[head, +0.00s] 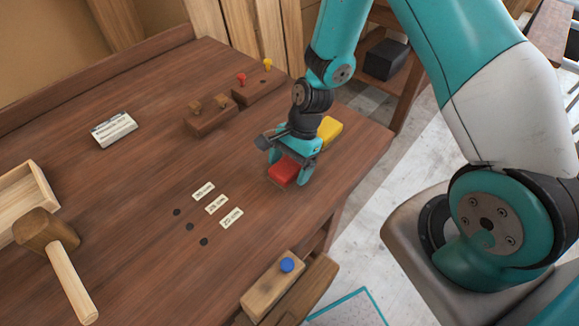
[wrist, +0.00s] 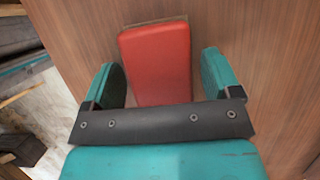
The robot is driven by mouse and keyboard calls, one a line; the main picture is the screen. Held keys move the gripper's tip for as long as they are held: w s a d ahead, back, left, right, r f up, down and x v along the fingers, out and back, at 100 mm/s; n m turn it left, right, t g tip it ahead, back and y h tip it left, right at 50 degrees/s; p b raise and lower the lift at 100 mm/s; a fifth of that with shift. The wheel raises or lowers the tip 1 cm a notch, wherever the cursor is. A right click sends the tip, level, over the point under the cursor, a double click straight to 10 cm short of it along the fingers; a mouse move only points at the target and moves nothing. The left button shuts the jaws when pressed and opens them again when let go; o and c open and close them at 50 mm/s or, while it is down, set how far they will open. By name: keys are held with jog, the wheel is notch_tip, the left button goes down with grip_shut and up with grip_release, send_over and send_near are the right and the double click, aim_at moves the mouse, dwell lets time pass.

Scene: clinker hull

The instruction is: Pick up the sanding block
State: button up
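A red block (head: 284,171) with rounded edges lies on the workbench near its right end; I take it for the sanding block. In the wrist view the red block (wrist: 157,60) shows a thin tan-brown edge at its far end. My gripper (head: 288,166) is low over the red block and points down. Its two teal fingers stand on either side of the block. In the wrist view the gripper (wrist: 160,82) is open, with a gap between each finger and the block. The near end of the block is hidden behind the gripper's dark bar.
A yellow block (head: 331,129) stands close behind my gripper. Label cards (head: 217,205) and dark holes are left of it. The bench edge is near, right.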

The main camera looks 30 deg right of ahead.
aim_at(289, 164)
jog(key=c, duration=0.8)
jog(key=shift+r, duration=0.1)
notch_tip(289, 164, up, 20)
jog(key=b, duration=0.1)
jog(key=shift+b, duration=0.3)
